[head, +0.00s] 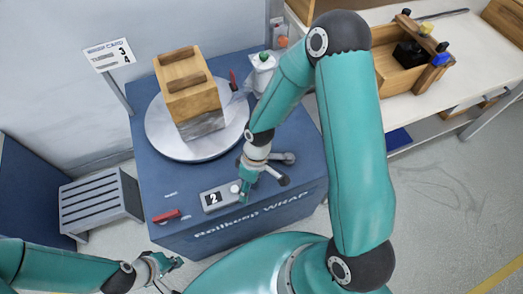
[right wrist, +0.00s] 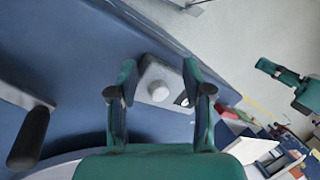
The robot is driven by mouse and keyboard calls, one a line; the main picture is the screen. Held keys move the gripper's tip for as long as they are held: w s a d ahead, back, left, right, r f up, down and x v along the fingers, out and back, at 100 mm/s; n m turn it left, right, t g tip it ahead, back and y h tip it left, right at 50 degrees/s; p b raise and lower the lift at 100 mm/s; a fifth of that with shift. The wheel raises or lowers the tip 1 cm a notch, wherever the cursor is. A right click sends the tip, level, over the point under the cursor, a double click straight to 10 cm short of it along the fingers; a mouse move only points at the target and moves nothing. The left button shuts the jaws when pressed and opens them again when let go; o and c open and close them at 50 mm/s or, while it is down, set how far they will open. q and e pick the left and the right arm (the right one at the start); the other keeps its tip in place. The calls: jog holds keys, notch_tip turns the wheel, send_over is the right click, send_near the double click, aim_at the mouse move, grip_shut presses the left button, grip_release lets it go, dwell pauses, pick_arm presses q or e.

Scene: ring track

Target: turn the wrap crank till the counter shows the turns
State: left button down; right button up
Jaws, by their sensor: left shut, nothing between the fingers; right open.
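The wrap machine (head: 155,160) is a blue cabinet with a grey turntable (head: 160,135) on top. A wooden crate (head: 190,95) with its lower part wrapped stands on the turntable. The counter (head: 212,198) shows 2, with a white knob (head: 234,188) beside it. The crank's dark grip (head: 284,180) is right of my right gripper (head: 246,182); it is at the left in the right wrist view (right wrist: 28,138). My right gripper is open and empty above the knob, apart from the crank. My left gripper (head: 170,264) is shut and empty at the cabinet's front left.
The wrap card (head: 110,54) on a post shows 3 above 4. A red handle (head: 166,216) lies at the cabinet's front left. A grey step (head: 100,202) is left, a white bench (head: 465,60) with a wooden tray right.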

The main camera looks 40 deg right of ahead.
jog(key=w+d+r+n+t+h+b, duration=0.1)
jog(key=w+d+r+n+h, duration=0.1)
jog(key=w+d+r, duration=0.5)
jog(key=w+d+r+n+t+h+b, duration=0.15)
jog(key=d+r, duration=0.25)
jog(key=r, duration=0.4)
jog(key=shift+g, duration=0.35)
jog(key=f, duration=1.6)
jog(key=shift+w+f, duration=0.1)
jog(key=shift+w, duration=0.2)
jog(key=shift+c, duration=0.4)
grip_shut()
